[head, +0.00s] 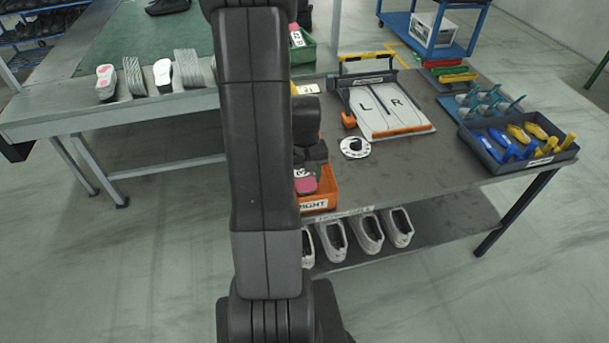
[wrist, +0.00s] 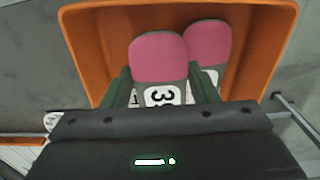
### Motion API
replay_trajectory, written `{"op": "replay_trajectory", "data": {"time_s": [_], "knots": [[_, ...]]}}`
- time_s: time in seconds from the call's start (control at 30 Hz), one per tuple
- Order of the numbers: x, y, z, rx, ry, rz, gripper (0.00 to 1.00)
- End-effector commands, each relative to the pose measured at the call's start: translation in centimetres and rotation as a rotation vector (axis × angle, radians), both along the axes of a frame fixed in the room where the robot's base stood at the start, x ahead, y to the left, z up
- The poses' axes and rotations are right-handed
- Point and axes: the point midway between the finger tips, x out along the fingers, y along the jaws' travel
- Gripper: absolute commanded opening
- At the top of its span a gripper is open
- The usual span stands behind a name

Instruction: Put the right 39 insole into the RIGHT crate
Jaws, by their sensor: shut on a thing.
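The held insole (wrist: 163,60) has a pink end and a grey part with a white label; a "3" shows and the rest of its number is hidden. My gripper (wrist: 163,88) is shut on it, one green finger at each side. It is over or within the orange RIGHT crate (wrist: 90,40); I cannot tell whether it touches the bottom. In the head view the orange crate (head: 325,196) sits at the table's front edge, partly behind my arm, with the pink insole (head: 304,184) showing at it below my gripper (head: 309,166).
A second pink insole (wrist: 208,45) lies in the crate, right beside the held one. A white dial (head: 355,147) and a white L/R board (head: 385,108) stand farther back. A tray of blue and yellow tools (head: 518,150) is at right. Bare table lies between.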

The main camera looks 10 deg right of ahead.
Motion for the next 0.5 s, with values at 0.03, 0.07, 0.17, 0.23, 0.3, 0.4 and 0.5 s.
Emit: {"op": "replay_trajectory", "data": {"time_s": [0.03,0.07,0.17,0.23,0.3,0.4,0.5], "knots": [[0.0,0.0,-0.3,0.0,0.0,0.0,0.31],[0.0,0.0,-0.4,0.0,0.0,0.0,0.31],[0.0,0.0,-0.7,0.0,0.0,0.0,0.31],[0.0,0.0,-0.9,0.0,0.0,0.0,0.31],[0.0,0.0,-1.1,0.0,0.0,0.0,0.31],[0.0,0.0,-1.2,0.0,-0.001,0.0,0.31],[0.0,0.0,-1.1,0.0,0.0,0.0,0.59]]}}
